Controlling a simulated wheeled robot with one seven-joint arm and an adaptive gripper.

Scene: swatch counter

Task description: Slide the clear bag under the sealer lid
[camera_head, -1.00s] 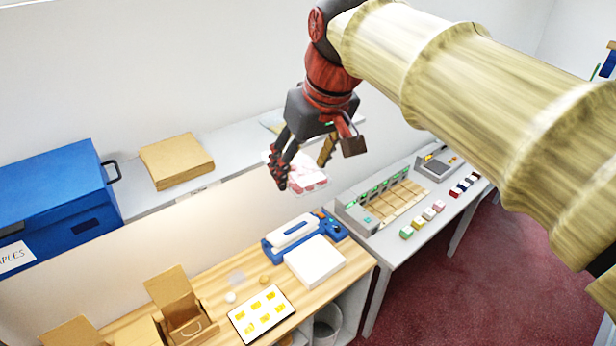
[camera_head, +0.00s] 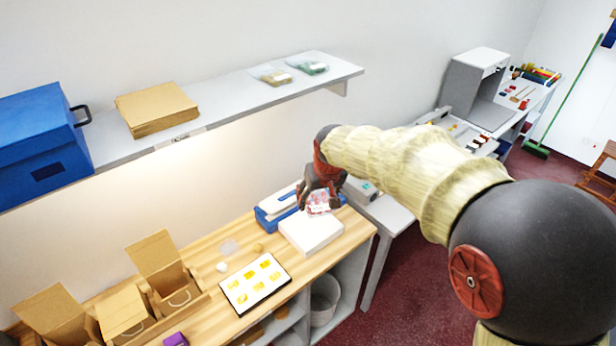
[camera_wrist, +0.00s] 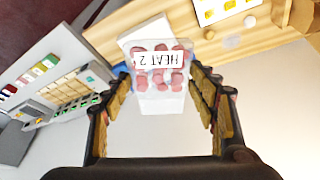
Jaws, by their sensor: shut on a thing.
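The clear bag (camera_head: 318,208) holds several pink round pieces. In the wrist view the bag (camera_wrist: 160,75) carries a label reading "HEAT 2", upside down there. My gripper (camera_head: 322,190) is shut on the bag's upper part, and the bag hangs between the fingers. The sealer (camera_head: 268,217) is blue with a long white top and stands on the wooden counter. My gripper and the bag are at its right end, over or near the white block in front. The gripper hides the sealer's right part. I cannot tell whether the bag touches anything or how far the lid is open.
The white block (camera_head: 310,236) stands in front of the sealer. A white card with yellow swatches (camera_head: 254,283) lies to its left. Open cardboard boxes (camera_head: 158,262) stand further left. A shelf (camera_head: 228,107) runs above the counter along the wall.

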